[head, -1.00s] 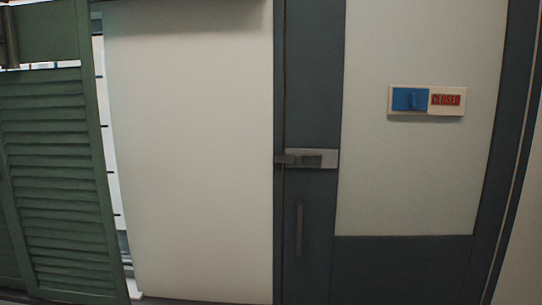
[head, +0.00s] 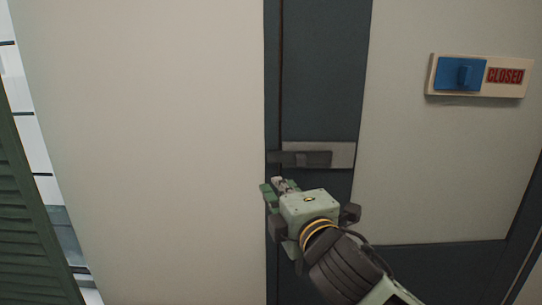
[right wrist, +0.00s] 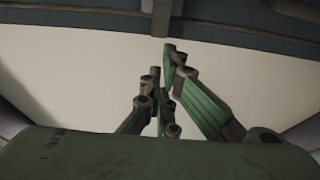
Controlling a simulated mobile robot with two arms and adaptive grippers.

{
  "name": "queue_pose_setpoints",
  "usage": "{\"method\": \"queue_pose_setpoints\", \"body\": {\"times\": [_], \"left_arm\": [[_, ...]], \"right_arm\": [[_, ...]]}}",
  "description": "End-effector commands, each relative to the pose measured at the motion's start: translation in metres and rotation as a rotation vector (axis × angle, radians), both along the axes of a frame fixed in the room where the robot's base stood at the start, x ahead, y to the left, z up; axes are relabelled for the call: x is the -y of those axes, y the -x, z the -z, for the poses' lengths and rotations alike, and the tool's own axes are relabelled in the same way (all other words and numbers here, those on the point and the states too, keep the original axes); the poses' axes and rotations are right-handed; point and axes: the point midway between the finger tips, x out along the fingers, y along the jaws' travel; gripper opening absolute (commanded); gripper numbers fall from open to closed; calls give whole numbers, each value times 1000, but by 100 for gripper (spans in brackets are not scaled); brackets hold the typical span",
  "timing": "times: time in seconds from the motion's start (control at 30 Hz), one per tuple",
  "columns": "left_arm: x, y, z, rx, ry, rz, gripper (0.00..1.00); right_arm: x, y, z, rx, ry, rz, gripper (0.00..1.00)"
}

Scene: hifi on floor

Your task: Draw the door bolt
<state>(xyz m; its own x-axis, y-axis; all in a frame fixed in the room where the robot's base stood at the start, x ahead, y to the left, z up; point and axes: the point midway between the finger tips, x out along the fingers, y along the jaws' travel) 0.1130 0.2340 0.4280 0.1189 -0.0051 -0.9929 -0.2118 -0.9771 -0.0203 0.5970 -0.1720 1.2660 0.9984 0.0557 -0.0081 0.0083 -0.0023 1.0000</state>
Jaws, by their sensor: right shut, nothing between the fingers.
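The door bolt (head: 305,159) is a dark horizontal bar on a pale grey plate (head: 343,154), mounted on the dark door frame strip. Its left end reaches across the dark vertical seam toward the white panel. My right gripper (head: 273,187) is just below the bolt's left part, with its green fingers pointing up and left. It looks shut and empty, and I cannot tell whether it touches the door. In the right wrist view the fingers (right wrist: 166,80) are together before a pale surface, with a dark piece (right wrist: 161,17) beyond the tips. My left gripper is not in view.
A sign with a blue slider (head: 461,75) and red "CLOSED" text is on the door's pale panel at the upper right. A wide white panel (head: 150,130) fills the left. A green louvred shutter (head: 30,230) stands at the far left.

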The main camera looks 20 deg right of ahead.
Motion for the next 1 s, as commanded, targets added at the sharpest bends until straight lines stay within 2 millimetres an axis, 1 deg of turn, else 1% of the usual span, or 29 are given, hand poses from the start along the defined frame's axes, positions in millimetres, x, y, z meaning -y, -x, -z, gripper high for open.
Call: {"method": "queue_pose_setpoints", "body": {"times": [0.2, 0.3, 0.37, 0.47, 0.57, 0.7, 0.77, 0.9, 0.97, 1.0], "left_arm": [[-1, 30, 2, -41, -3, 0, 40], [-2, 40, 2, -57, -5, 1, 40], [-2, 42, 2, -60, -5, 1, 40], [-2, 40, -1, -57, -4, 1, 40], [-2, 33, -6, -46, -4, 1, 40], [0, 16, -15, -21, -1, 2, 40], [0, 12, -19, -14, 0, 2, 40], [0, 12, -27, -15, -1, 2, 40], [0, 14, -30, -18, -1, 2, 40], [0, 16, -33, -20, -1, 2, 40]], "right_arm": [[0, 2, -2, 3, 4, -1, 0], [0, 1, -2, 3, 3, -1, 0], [0, 0, -2, 3, 3, -1, 0], [-1, -7, -3, 2, 2, -1, 0], [-1, -21, -3, 2, 2, 0, 0], [-3, -49, -4, 1, 1, 1, 0], [-3, -61, -4, 1, 2, 2, 0], [-5, -88, -4, 1, 1, 0, 0], [-6, -98, -4, 1, 1, 1, 0], [-2, -101, -4, 2, 3, 2, 0]]}}
